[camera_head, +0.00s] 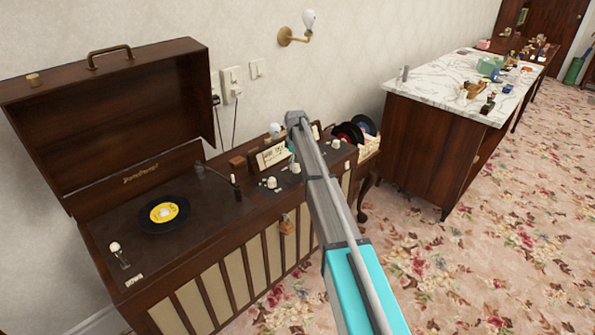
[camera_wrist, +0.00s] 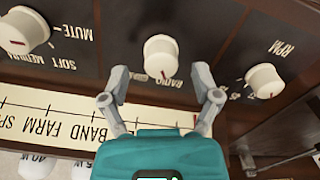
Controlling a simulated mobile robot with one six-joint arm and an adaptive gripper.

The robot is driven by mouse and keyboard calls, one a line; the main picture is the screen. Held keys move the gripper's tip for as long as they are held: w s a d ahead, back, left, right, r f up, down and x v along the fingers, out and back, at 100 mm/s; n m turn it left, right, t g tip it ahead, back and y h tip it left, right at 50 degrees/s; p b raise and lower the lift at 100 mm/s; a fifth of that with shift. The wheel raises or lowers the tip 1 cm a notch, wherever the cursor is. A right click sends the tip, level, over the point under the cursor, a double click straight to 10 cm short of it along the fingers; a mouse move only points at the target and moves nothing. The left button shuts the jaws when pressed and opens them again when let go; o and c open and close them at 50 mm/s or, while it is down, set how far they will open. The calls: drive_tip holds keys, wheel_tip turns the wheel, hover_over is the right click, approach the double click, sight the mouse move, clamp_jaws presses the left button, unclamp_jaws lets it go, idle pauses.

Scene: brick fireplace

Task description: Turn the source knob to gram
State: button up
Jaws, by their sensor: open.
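In the wrist view the source knob (camera_wrist: 161,55) is a white round knob on a dark panel. A small red mark shows at its lower edge, beside the upside-down word RADIO; other lettering there is hidden or unreadable. My gripper (camera_wrist: 160,82) is open and empty. Its grey fingers stand left and right of the knob's lower part, apart from it; their height above the panel is hard to tell. In the head view my gripper (camera_head: 295,118) is over the right part of the wooden record console (camera_head: 180,262). I cannot tell there which white knob is the source knob.
In the wrist view the mute knob (camera_wrist: 24,30) is to the left and the RPM knob (camera_wrist: 265,80) to the right. A cream band dial (camera_wrist: 55,108) lies below. In the head view the console's raised lid (camera_head: 110,125) stands left; a marble-topped counter (camera_head: 440,82) stands right.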

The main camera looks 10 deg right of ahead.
drive_tip(key=shift+f+b, duration=0.7)
drive_tip(key=shift+f, duration=0.3)
drive_tip(key=c, duration=1.1)
drive_tip(key=shift+d, duration=0.25)
clamp_jaws()
drive_tip(key=shift+a, duration=0.1)
